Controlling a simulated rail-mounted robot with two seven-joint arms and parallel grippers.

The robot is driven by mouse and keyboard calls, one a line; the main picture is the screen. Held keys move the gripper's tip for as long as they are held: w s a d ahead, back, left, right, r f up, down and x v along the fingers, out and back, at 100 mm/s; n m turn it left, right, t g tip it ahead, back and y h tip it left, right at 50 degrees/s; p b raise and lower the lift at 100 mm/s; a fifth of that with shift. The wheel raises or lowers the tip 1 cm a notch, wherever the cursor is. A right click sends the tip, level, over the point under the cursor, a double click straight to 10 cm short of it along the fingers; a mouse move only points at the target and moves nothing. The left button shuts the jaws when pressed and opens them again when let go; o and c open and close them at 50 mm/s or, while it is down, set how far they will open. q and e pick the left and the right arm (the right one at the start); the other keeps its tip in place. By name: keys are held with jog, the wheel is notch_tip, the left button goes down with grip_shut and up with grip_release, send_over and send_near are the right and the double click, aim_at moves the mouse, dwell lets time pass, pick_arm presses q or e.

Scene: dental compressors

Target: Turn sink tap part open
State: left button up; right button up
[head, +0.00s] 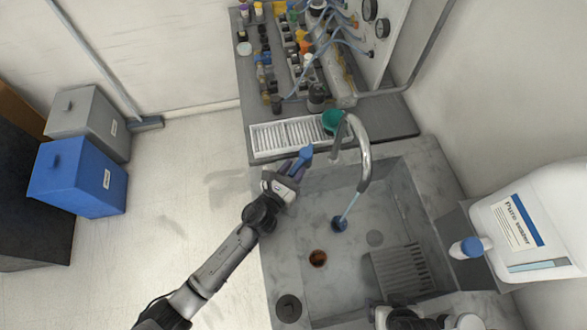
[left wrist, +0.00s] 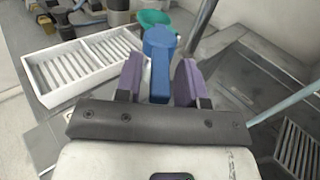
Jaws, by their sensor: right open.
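The sink tap has a curved grey spout (head: 364,150) over the grey stone sink (head: 330,270). A thin pale blue streak, like water, runs from the spout's end to a blue spot (head: 340,224) in the basin. A blue lever (head: 302,158) stands at the sink's back left edge. My left gripper (head: 291,175) is at this lever. In the left wrist view the lever (left wrist: 160,65) lies between the two purple fingers, very close to both; whether they press on it I cannot tell. My right gripper (head: 405,318) is partly cut off at the bottom edge.
A white slatted tray (head: 288,136) and a green cup (head: 332,121) are behind the lever. A crowded bench (head: 300,60) lies beyond. A large white water jug (head: 535,225) is at the right. Grey (head: 90,120) and blue (head: 80,178) bins stand on the floor at left.

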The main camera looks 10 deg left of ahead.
pick_arm(q)
jog(key=shift+o, duration=0.6)
jog(key=v, duration=1.2)
jog(key=shift+f+b, duration=0.15)
jog(key=shift+b, duration=0.15)
jog(key=shift+v, duration=0.95)
jog(key=shift+w, duration=0.1)
